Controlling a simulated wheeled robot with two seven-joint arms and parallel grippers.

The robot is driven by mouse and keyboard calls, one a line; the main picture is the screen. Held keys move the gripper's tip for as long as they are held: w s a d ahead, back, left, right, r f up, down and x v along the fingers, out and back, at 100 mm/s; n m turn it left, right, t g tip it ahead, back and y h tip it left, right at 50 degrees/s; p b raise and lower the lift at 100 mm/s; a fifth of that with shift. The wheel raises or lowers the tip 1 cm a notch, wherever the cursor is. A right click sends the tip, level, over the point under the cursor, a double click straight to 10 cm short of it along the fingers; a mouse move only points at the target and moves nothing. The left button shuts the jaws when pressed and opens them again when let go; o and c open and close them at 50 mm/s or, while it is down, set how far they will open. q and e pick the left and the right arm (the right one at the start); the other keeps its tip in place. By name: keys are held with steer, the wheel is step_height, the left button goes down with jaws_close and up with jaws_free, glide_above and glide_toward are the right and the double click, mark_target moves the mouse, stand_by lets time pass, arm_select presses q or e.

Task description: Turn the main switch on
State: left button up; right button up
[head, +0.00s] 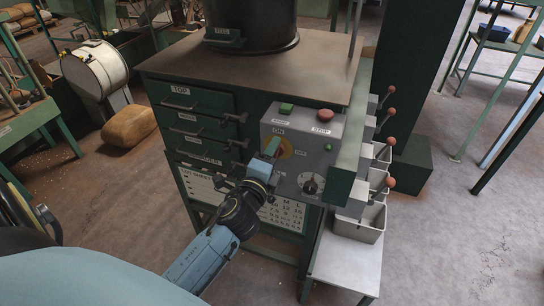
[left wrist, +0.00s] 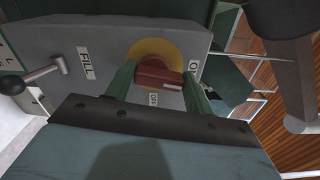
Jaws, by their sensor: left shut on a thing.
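The main switch is a red handle (left wrist: 158,75) on a yellow round plate (left wrist: 150,48) in the left wrist view. In the head view the yellow plate (head: 286,149) shows on the grey control panel (head: 312,133), partly hidden by my gripper. My left gripper (head: 271,149) reaches the panel from below left. Its two green fingers stand on either side of the red handle and are shut on it. An OFF label (left wrist: 153,99) sits near the handle, and a partly hidden label (left wrist: 193,66) lies to its right. My right gripper is not in view.
The panel also has a green button (head: 286,108), a red stop button (head: 325,115) and a black knob (head: 311,184). Red-knobbed levers (head: 390,112) and grey bins (head: 357,226) are at the right side. Dark drawers (head: 190,101) are at the left.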

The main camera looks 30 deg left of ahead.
arm_select(q)
steer(key=shift+a+n, duration=0.1)
steer(key=shift+n, duration=0.8)
steer(key=o, duration=1)
steer(key=shift+s, duration=0.1)
steer(key=shift+b+v, duration=1.4)
steer(key=shift+v, duration=5.2)
steer(key=shift+f, duration=0.1)
